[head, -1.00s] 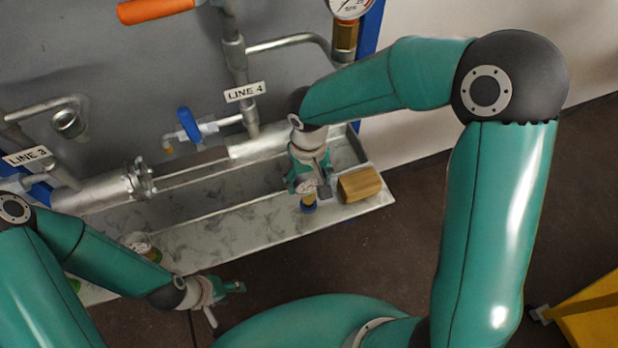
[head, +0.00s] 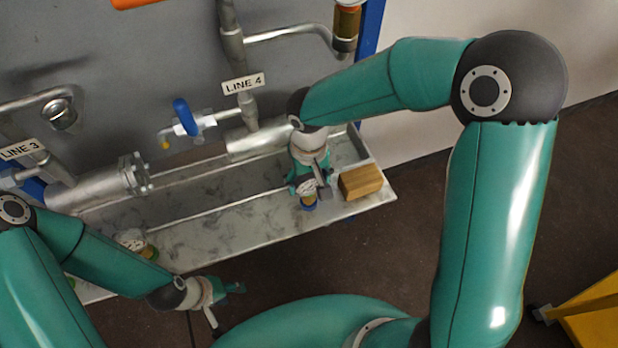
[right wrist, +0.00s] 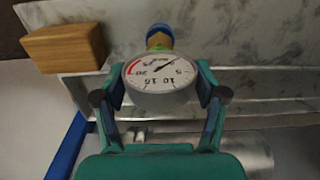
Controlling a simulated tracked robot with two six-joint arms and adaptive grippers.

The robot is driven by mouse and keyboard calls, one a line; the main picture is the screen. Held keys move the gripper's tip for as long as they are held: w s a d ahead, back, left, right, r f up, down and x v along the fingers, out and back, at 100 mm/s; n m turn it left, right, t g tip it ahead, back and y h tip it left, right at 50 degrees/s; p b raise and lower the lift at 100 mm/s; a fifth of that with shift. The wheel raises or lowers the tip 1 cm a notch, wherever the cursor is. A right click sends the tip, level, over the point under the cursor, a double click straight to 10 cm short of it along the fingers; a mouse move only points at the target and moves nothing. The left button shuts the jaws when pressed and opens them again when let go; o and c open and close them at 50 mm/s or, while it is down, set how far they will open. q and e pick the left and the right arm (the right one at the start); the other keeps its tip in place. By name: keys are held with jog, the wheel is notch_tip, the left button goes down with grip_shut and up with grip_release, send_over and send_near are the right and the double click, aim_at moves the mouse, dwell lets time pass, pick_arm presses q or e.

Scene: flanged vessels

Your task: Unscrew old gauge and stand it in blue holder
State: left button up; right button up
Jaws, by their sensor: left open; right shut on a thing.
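My right gripper (head: 310,180) is shut on a round white-faced gauge (head: 307,187) over the front ledge of the tray. In the right wrist view, my right gripper's fingers (right wrist: 162,92) clasp both sides of the gauge (right wrist: 160,72), its dial facing the camera. The gauge's short brass stem points down at the blue holder (head: 309,205), which also shows in the right wrist view (right wrist: 159,30). The stem's end seems to be at or in the holder; how deep is hidden. My left gripper (head: 226,300) is open and empty, in front of the tray.
A wooden block (head: 360,182) lies on the tray just right of the holder. Another gauge (head: 132,240) stands on the tray's left part (head: 190,240). Pipes, a blue-handled valve (head: 186,118) and the LINE 4 sign (head: 243,84) are behind.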

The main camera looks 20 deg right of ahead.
jog(key=shift+f, duration=0.25)
jog(key=o, duration=1.5)
